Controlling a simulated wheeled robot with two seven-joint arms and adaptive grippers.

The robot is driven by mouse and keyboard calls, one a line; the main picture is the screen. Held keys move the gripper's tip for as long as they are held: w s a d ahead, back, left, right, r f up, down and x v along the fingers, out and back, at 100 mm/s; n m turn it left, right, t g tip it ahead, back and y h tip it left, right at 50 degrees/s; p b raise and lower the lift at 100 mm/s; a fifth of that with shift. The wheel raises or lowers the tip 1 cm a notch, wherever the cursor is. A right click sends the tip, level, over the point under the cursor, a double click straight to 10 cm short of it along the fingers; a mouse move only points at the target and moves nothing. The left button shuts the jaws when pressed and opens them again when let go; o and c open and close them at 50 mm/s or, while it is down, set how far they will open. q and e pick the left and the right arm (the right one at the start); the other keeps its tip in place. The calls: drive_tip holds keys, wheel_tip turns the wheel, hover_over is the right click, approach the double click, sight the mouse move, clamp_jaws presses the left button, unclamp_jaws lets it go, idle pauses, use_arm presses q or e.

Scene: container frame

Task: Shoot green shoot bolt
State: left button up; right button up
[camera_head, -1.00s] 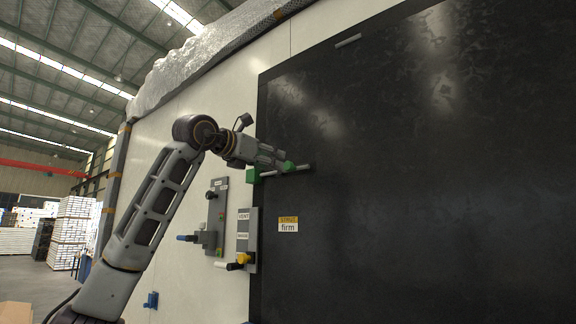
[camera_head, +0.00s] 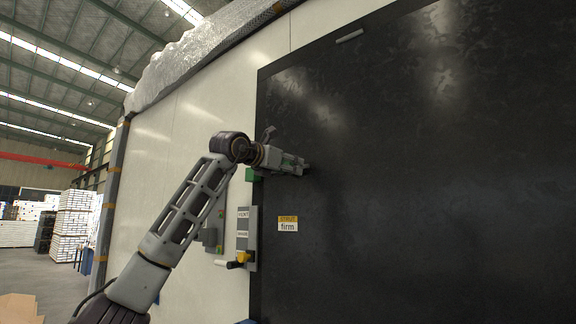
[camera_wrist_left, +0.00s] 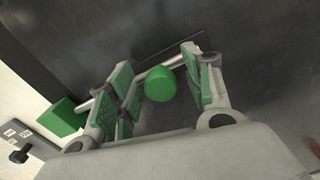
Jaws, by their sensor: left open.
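The green shoot bolt is mounted at the left edge of the black door (camera_head: 420,180). In the left wrist view its green knob (camera_wrist_left: 160,84) sits between the open fingers of my left gripper (camera_wrist_left: 162,88), and its grey rod (camera_wrist_left: 145,74) runs along the door. The green block (camera_wrist_left: 62,117) shows at the lower left there and also in the head view (camera_head: 253,175). In the head view my left gripper (camera_head: 300,166) covers the knob and most of the rod. I cannot tell whether a finger touches the knob. My right gripper is not in view.
A grey panel (camera_head: 247,225) with a yellow-and-white handle (camera_head: 240,260) is on the white wall below the bolt. A yellow-and-white label (camera_head: 288,223) is on the door. A short grey bar (camera_head: 349,36) sits high on the door. The door face to the right is clear.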

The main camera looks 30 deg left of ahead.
use_arm(q)
clamp_jaws()
drive_tip(key=shift+a, duration=0.45)
drive_tip(key=a+p, duration=0.1)
drive_tip(key=a, duration=0.2)
drive_tip(key=shift+r, duration=0.15)
